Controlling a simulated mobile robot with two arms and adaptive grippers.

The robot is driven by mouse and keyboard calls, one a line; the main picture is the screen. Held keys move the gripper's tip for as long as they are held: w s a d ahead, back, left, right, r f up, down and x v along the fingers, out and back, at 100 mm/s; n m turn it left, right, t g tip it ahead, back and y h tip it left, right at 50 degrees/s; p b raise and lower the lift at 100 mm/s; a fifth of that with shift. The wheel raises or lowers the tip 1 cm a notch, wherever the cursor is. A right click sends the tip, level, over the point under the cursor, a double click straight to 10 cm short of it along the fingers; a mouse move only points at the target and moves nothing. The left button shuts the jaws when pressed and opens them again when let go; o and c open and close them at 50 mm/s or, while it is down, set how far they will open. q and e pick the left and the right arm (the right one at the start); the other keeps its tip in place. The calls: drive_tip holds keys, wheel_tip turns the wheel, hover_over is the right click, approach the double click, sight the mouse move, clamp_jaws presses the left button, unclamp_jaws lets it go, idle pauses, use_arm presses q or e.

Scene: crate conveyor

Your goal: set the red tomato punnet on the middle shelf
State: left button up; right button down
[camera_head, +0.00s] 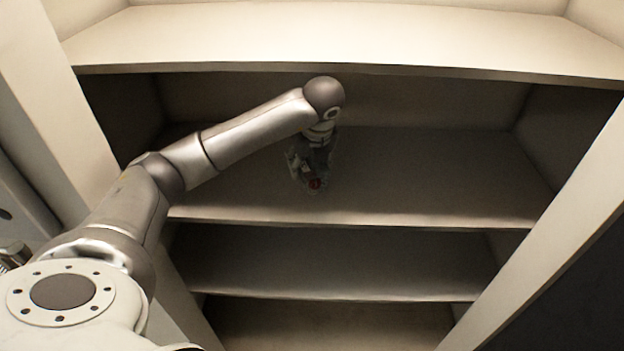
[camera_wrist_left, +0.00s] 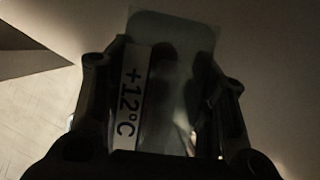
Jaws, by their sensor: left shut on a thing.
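My left arm reaches in from the left, and the gripper hangs down inside the bay above the wide shelf board (camera_head: 430,180). In the left wrist view, the gripper's dark fingers (camera_wrist_left: 163,92) are shut on either side of the clear, dark-looking punnet (camera_wrist_left: 172,45). A white strip marked "+12°C" runs along it. I cannot tell whether the punnet touches the board. My right gripper is not in view.
A higher shelf board (camera_head: 350,40) runs above the bay, close over my wrist. Lower boards (camera_head: 340,262) lie beneath. Upright side panels stand at left (camera_head: 65,125) and right (camera_head: 565,215). The board is clear to the right of my gripper.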

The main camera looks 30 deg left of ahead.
use_arm(q)
drive_tip(key=w+f+b, duration=0.1)
drive_tip(key=w+a+f+b, duration=0.1)
drive_tip(key=f, duration=0.1)
drive_tip(key=w+a+f+b, duration=0.1)
drive_tip(key=w+f, duration=0.1)
drive_tip(key=shift+f, duration=0.2)
drive_tip(key=shift+w+a+f+b, duration=0.1)
drive_tip(key=shift+w+f+b, duration=0.2)
drive_tip(key=shift+b, duration=0.05)
wheel_tip(320, 180, down, 3)
drive_tip(key=shift+w+a+f+b, duration=0.1)
drive_tip(key=shift+w+f+b, duration=0.05)
drive_tip(key=shift+b, duration=0.8)
drive_tip(key=o, duration=1)
drive_tip(key=shift+o, duration=0.2)
